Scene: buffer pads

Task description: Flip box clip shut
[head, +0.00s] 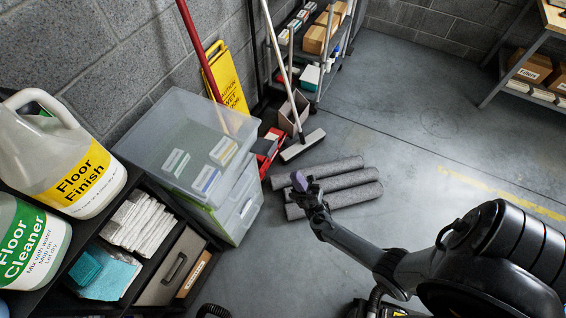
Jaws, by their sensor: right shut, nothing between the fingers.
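A clear plastic box (160,128) stands on top of another translucent box (237,222) beside the black shelf at centre left. The upper box holds several labelled packs. A small pale clip-like part (247,207) shows on the right side of the lower box; I cannot tell whether it is open or shut. My right gripper (300,186) is to the right of the boxes, apart from them, in front of the grey rolls on the floor. My left gripper is not in view.
Several grey rolls (355,179) lie on the floor behind my right gripper. A broom (303,146) and a red case (267,145) are behind the boxes. Floor Finish (75,175) and Floor Cleaner (30,245) jugs stand at left.

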